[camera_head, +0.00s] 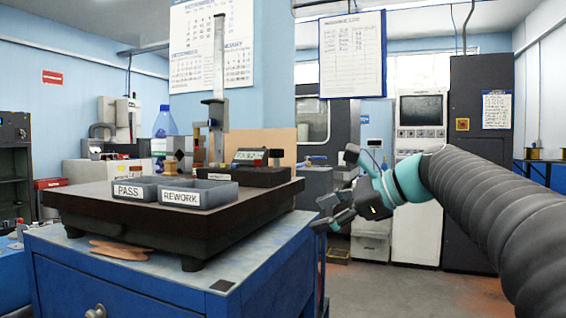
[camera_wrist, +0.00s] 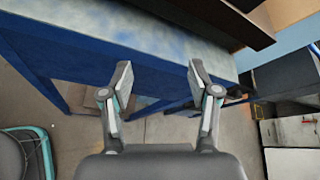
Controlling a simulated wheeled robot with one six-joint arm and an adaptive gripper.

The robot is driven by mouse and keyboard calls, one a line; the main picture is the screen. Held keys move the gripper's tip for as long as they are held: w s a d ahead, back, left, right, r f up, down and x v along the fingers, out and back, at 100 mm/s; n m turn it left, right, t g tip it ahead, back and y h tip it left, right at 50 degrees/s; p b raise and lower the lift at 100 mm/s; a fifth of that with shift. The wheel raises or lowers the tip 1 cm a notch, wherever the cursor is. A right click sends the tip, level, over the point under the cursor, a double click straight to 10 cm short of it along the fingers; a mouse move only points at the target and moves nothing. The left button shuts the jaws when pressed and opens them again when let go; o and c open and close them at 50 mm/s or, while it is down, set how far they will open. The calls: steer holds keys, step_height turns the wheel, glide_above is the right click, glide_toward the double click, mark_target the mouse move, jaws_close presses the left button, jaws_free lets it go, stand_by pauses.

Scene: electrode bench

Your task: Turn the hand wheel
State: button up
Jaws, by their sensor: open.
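I cannot make out a hand wheel for certain in either view. A silver knob (camera_head: 96,311) sits on the front of the blue cabinet (camera_head: 262,290), low in the head view. My gripper (camera_head: 326,212) is to the right of the cabinet and the dark plate on it, at about the plate's height, touching neither. In the wrist view my gripper (camera_wrist: 160,80) has its two fingers spread apart with nothing between them. The blue cabinet edge and the floor show beyond the fingers.
A dark surface plate (camera_head: 250,205) on the cabinet carries the PASS and REWORK bins (camera_head: 185,205) and a tall height gauge (camera_head: 217,90). A blue-capped bottle (camera_head: 165,122) stands behind. Grey machines (camera_head: 418,190) are at the back. The floor (camera_head: 400,290) at right is clear.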

mark_target(283, 153)
steer(key=w+d+r+m+y, duration=0.35)
steer(key=w+r+y, duration=0.3)
steer(key=r, duration=0.45)
steer(key=shift+m+g+h, duration=0.35)
steer(key=shift+m+g, duration=0.05)
steer(key=shift+m, duration=0.05)
steer(key=x, duration=1.4)
steer(key=shift+w+a+r, duration=0.15)
steer(key=shift+w+a, duration=0.1)
steer(key=shift+a, duration=0.05)
jaws_close()
